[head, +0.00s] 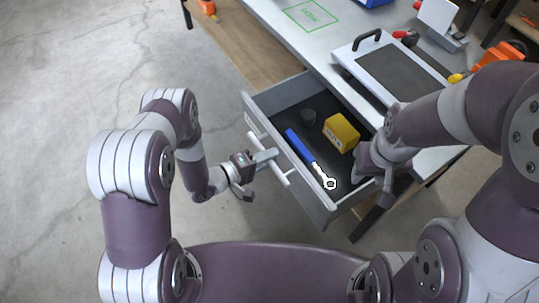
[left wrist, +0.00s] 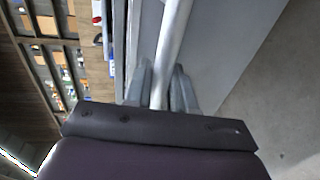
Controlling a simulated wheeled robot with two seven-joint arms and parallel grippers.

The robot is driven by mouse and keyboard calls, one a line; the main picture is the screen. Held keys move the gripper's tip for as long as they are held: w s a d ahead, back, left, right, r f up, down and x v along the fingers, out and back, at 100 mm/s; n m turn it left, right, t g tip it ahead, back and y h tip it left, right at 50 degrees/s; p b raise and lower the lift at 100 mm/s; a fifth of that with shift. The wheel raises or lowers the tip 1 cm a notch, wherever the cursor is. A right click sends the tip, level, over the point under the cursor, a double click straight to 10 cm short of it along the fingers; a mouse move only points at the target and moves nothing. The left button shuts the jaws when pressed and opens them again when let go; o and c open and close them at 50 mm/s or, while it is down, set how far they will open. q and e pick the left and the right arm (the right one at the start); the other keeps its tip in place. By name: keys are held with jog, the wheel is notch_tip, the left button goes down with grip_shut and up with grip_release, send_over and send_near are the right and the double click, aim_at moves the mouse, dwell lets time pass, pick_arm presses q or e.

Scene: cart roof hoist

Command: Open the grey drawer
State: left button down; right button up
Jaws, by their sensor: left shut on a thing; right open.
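The grey drawer (head: 283,98) stands pulled out from under the workbench, with its inside showing. Its pale bar handle (head: 283,177) runs along the front panel. My left gripper (head: 264,158) is shut on the handle near its middle. In the left wrist view, the handle (left wrist: 173,45) passes between the fingertips of the left gripper (left wrist: 160,85). My right gripper (head: 378,187) is open at the right side of the drawer, beside the bench edge. My right arm hides part of that side.
A panel with a black handle (head: 367,40) lies on the bench (head: 280,17). The floor (head: 60,90) at left is clear.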

pick_arm(q)
jog(key=c, duration=1.1)
grip_release()
jog(key=v, duration=1.2)
jog(key=shift+s+a+p, duration=0.2)
jog(key=shift+p, duration=0.2)
